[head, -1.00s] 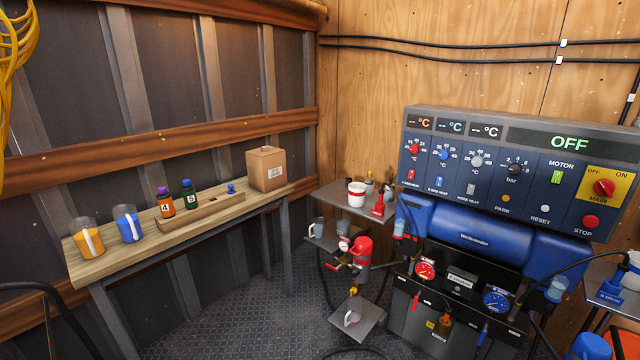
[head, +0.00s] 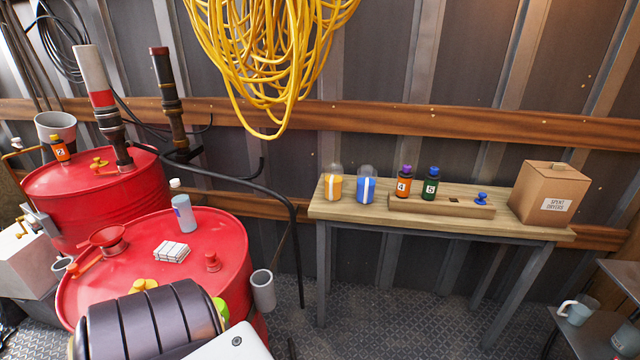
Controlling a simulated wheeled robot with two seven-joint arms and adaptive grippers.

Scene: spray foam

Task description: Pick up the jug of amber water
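A jug with an amber-orange body, a white stripe and a clear upper part (head: 333,187) stands upright at the left end of the wooden bench (head: 470,224). A similar blue jug (head: 366,190) stands just right of it. Nothing touches or covers the amber jug. Neither of my grippers can be made out in the head view.
Two red drums (head: 205,262) with fittings, a spray bottle (head: 184,213) and white blocks (head: 171,252) on top stand at left. Orange and green bottles (head: 431,184) sit in a wooden rack. A cardboard box (head: 545,193) stands at the bench's right. Floor before the bench looks clear.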

